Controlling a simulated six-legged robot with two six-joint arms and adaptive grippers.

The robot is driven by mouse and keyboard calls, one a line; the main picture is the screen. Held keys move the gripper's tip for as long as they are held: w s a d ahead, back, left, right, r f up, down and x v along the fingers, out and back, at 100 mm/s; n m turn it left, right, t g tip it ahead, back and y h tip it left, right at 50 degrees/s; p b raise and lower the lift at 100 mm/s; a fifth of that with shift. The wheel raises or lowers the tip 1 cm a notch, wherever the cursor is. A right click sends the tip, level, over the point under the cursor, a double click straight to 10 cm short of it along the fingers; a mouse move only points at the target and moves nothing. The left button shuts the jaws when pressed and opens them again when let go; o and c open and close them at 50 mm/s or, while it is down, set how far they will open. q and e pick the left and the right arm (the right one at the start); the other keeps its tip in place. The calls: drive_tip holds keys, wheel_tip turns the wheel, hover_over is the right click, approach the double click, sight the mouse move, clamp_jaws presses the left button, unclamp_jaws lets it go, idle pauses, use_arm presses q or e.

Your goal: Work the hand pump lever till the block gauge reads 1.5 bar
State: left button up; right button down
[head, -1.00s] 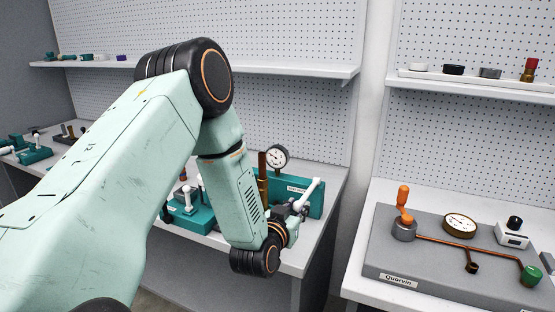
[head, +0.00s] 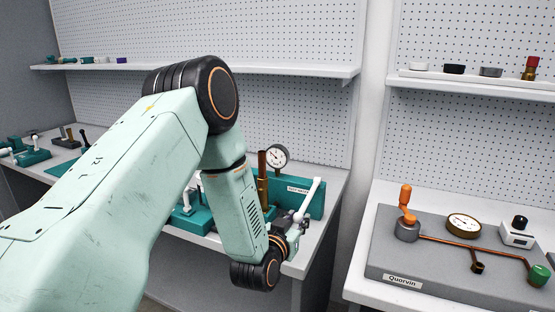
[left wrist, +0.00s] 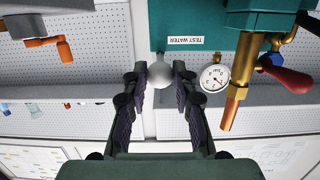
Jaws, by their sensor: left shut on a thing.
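The pale pump lever (head: 311,197) slants up to the right in front of the teal box labelled TEST WATER (head: 314,204). My left gripper (head: 294,221) is shut on the lever near its lower visible part. In the left wrist view, the pale rounded lever (left wrist: 160,74) lies between the dark fingers. The round white gauge (head: 278,157) stands behind the gripper, beside a copper pipe (head: 262,172). It also shows in the left wrist view (left wrist: 214,78), where its reading is too small to tell. My right gripper is out of view.
A red-handled valve (left wrist: 287,75) sits near the copper pipe in the upside-down wrist view. On the right bench, a grey board (head: 425,268) carries an orange crank (head: 405,203), another gauge (head: 464,226) and a green knob (head: 538,275). A gap separates the benches.

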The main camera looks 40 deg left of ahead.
use_arm(q)
drive_tip(key=shift+r, duration=0.15)
wheel_tip(320, 180, up, 5)
drive_tip(key=p, duration=0.4)
drive_tip(key=shift+r+p, duration=0.15)
drive_tip(key=shift+p, duration=0.2)
drive_tip(key=shift+w, duration=0.1)
drive_tip(key=shift+r, duration=0.1)
